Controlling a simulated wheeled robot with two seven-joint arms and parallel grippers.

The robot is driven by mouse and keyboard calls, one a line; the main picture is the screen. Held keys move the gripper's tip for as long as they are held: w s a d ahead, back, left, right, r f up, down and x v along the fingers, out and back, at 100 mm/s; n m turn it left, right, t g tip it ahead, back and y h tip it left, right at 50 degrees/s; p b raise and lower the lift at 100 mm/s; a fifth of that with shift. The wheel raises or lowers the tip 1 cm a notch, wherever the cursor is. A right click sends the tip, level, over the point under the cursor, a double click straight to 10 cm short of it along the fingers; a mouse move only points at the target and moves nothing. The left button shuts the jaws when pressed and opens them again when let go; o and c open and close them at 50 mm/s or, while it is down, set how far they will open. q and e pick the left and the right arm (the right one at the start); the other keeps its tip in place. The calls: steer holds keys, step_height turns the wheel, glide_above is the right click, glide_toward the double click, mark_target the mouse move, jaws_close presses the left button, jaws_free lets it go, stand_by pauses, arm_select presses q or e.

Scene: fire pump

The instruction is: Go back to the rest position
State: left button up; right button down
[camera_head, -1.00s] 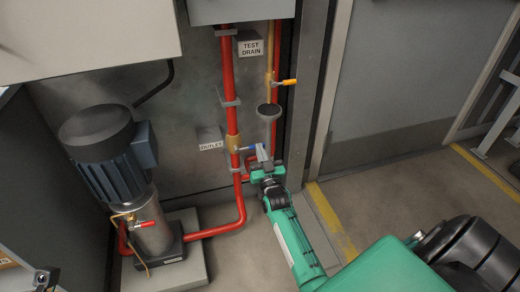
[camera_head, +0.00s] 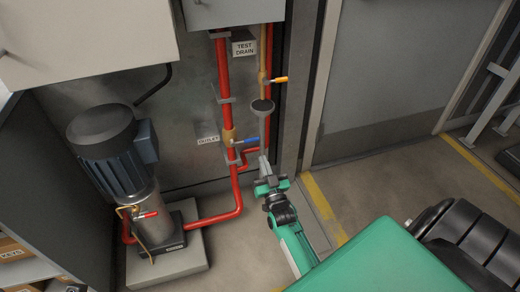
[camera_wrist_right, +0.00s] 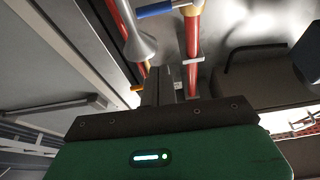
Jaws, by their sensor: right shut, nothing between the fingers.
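My right gripper (camera_head: 264,164) is shut and empty, just below the blue-handled outlet valve in the head view. Its fingers also show in the right wrist view (camera_wrist_right: 164,88), pointing up toward the pipes. The blue lever (camera_head: 245,141) sits on the brass valve body (camera_head: 228,136) of the red pipe and points right, apart from the fingers. The blue lever also shows at the top of the right wrist view (camera_wrist_right: 158,9). My left gripper is not in view.
A grey drain funnel (camera_head: 263,106) and a yellow-handled valve (camera_head: 279,79) are above my right gripper. The pump (camera_head: 112,150) stands at left on a grey plinth (camera_head: 190,262). Shelf boxes (camera_head: 12,250) are at lower left. Floor is open at right by the yellow line (camera_head: 325,208).

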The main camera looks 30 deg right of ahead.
steer(key=shift+v, duration=0.8)
